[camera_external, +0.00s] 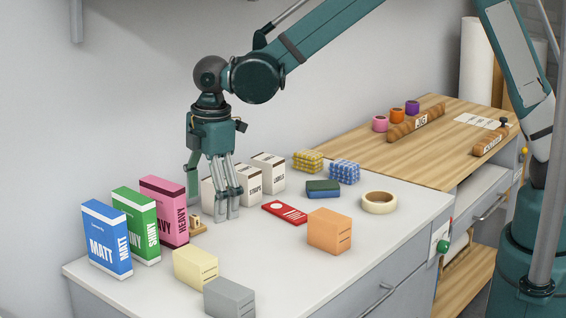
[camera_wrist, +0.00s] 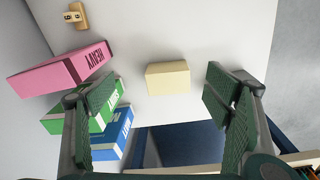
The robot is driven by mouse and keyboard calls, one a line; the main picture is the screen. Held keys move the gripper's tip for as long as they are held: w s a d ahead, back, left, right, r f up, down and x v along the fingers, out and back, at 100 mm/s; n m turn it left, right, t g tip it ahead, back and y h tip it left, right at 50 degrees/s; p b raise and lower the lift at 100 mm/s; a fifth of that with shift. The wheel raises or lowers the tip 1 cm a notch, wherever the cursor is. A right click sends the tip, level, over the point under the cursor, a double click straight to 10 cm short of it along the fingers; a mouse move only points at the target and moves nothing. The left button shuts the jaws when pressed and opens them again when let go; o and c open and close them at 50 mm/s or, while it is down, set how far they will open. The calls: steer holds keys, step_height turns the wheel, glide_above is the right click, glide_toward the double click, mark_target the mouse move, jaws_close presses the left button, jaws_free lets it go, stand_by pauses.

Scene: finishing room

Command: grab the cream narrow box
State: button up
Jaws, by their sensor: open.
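The cream narrow box (camera_external: 193,268) stands near the front edge of the white worktop, next to a grey box, in the external view. In the wrist view the cream box (camera_wrist: 168,78) shows between and beyond my two fingers, with nothing touching it. My gripper (camera_external: 212,203) is open and empty, pointing down over the worktop, farther back than the cream box. Its green ribbed finger pads (camera_wrist: 160,97) are wide apart in the wrist view. My gripper partly hides the white boxes behind it.
Blue (camera_external: 107,238), green (camera_external: 136,225) and pink (camera_external: 165,210) boxes stand at left. The grey box (camera_external: 229,298) is close to the cream one. An orange box (camera_external: 329,231), red flat case (camera_external: 284,212) and tape roll (camera_external: 379,203) lie right. A small wooden block (camera_wrist: 75,15) lies behind.

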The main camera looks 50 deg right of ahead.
steer(key=n, duration=0.2)
glide_above(194, 254)
steer(key=shift+g, duration=0.3)
step_height(194, 254, down, 6)
steer(key=shift+d+r, duration=0.1)
steer(key=shift+r, duration=0.05)
steer(key=shift+f, duration=1.3)
steer(key=shift+f, duration=0.15)
steer(key=shift+s+f+b, duration=0.1)
steer(key=shift+f+b, duration=0.3)
steer(key=shift+f, duration=2.05)
steer(key=c, duration=1.1)
